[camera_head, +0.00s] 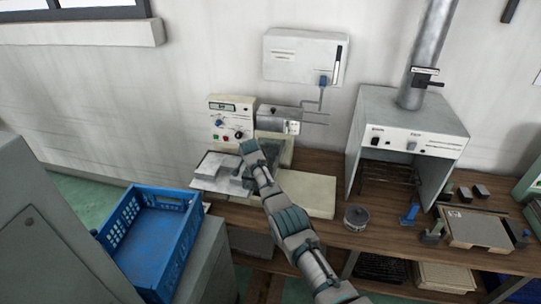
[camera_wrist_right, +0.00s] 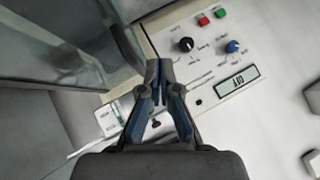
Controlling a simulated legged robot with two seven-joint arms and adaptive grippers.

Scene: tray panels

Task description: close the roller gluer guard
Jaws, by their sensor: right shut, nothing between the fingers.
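The roller gluer (camera_head: 313,192) is a pale machine on the wooden bench, with a control panel (camera_head: 231,118) at its back left. A see-through, greyish framed panel, which looks like the guard (camera_head: 285,144), stands tilted up behind my right gripper. In the right wrist view the guard (camera_wrist_right: 62,45) fills the upper left. My right gripper (camera_head: 246,160) is over the machine, partly hiding its rollers. In the wrist view the right gripper (camera_wrist_right: 158,68) is shut and empty, its tips close to the guard's edge and the control panel; contact cannot be told. My left gripper is not in view.
A blue crate (camera_head: 150,246) stands at the left front. A grey hood (camera_head: 409,118) with a metal duct is on the bench to the right. A round tin (camera_head: 357,218) sits near the bench's front edge. A white box (camera_head: 305,58) hangs on the wall.

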